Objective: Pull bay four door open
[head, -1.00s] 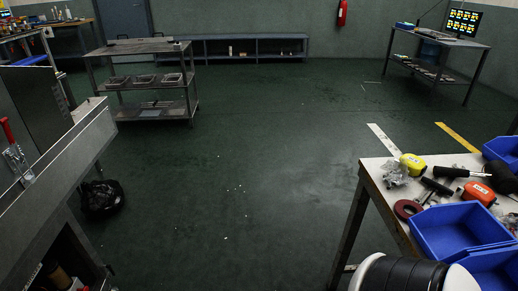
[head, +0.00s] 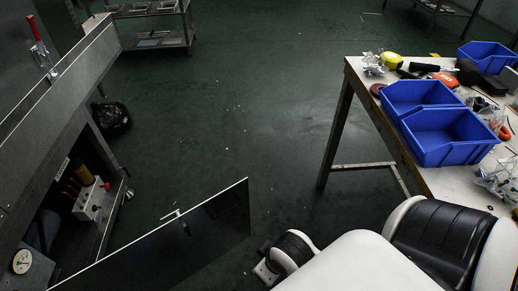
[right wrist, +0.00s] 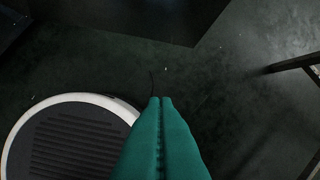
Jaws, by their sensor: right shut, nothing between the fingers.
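A dark, flat door panel (head: 165,252) stands swung out into the aisle at the bottom of the head view, at an angle to the long grey machine. A small pale handle (head: 176,216) sticks up near its upper edge. No bay number can be read on it. My right gripper (right wrist: 160,101) has green fingers pressed together and empty, above the dark floor in the right wrist view. A dark panel-like shape (right wrist: 130,18) lies beyond its tips; I cannot tell whether it is the door. My left gripper is in neither view.
The grey machine (head: 75,85) runs along the left, with an open compartment holding a box (head: 90,200) and a gauge (head: 22,261). A black bag (head: 113,118) lies beside it. A workbench (head: 362,88) with blue bins (head: 450,150) stands right. The middle floor is clear.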

